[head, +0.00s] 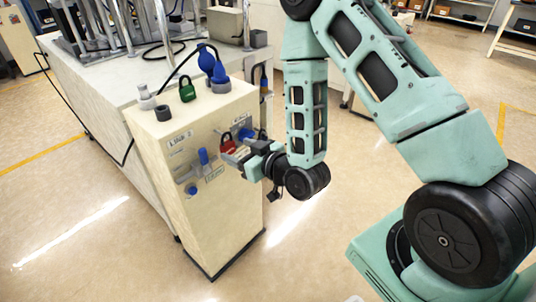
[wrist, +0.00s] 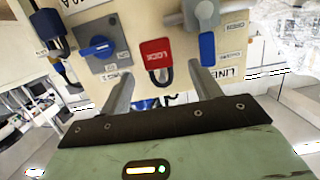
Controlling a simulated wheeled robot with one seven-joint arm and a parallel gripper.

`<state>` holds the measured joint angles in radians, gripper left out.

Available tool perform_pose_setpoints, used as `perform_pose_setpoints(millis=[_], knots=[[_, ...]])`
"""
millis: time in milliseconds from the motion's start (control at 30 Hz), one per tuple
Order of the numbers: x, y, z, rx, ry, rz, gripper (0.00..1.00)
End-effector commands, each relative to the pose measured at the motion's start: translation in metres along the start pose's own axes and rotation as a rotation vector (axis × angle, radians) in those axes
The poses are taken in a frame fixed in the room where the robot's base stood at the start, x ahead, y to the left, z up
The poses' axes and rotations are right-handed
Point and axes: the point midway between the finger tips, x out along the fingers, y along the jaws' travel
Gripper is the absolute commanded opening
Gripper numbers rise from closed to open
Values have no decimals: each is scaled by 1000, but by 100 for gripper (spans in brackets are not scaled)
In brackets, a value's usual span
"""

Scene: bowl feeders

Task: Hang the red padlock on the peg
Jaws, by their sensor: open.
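The red padlock (head: 228,146) is at the upper front panel of the cream cabinet, with its shackle upward in the head view. In the wrist view, which looks upside down, the red padlock (wrist: 155,54) shows its body flat against the panel and its dark shackle toward my gripper. My gripper (wrist: 161,84) is open, its two grey fingers apart on either side of the shackle, with nothing held. In the head view my gripper (head: 243,156) is close in front of the panel, just below the padlock. I cannot make out the peg or what supports the padlock.
Blue-handled switches flank the padlock: a rotary one (wrist: 98,47) and a lever one (wrist: 206,45). Floor in front is clear.

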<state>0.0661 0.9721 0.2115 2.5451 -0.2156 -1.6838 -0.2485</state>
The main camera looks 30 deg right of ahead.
Motion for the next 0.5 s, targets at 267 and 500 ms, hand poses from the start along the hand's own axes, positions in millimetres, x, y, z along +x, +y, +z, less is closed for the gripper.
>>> perform_pose_setpoints(millis=[267, 500], knots=[[-29, 0, -8, 1, -7, 2, 63], [-59, 1, -7, 2, -9, 4, 63]])
